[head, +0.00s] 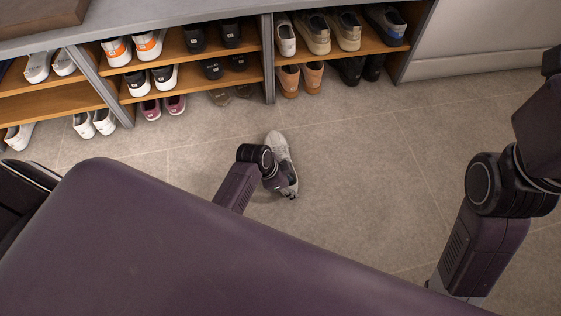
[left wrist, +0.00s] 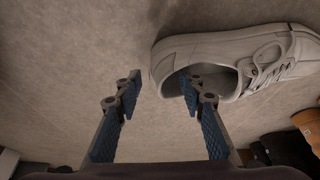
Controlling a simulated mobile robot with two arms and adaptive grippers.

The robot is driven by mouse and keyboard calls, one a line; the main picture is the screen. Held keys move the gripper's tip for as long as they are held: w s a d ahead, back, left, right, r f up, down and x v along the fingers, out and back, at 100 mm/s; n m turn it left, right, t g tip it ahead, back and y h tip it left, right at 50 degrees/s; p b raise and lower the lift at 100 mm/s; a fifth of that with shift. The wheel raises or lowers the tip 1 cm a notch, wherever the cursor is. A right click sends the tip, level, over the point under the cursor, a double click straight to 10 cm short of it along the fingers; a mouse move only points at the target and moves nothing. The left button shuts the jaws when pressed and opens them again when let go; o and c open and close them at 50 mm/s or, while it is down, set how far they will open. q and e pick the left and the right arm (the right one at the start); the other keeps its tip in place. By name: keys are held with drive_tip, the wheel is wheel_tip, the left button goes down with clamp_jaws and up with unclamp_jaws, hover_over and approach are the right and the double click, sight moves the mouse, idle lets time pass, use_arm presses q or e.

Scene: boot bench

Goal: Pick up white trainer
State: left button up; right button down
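A white trainer (head: 279,148) with laces lies upright on the tiled floor in front of the shoe bench. It also shows in the left wrist view (left wrist: 225,48), its heel toward my gripper. My left gripper (head: 289,192) is down at the heel end of the trainer. In the left wrist view the left gripper (left wrist: 165,78) is open, with one finger outside the heel and the other overlapping the shoe's opening. Whether either finger touches the shoe I cannot tell. My right arm shows at the right, but its gripper is out of view.
A shoe bench with wooden shelves (head: 190,88) runs along the back, holding several pairs. White shoes (head: 94,124) and tan shoes (head: 301,78) stand along its lower edge. The floor (head: 360,180) right of the trainer is clear.

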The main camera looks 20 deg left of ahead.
use_arm(q)
drive_tip(key=shift+c, duration=0.4)
clamp_jaws()
drive_tip(key=shift+r, duration=0.1)
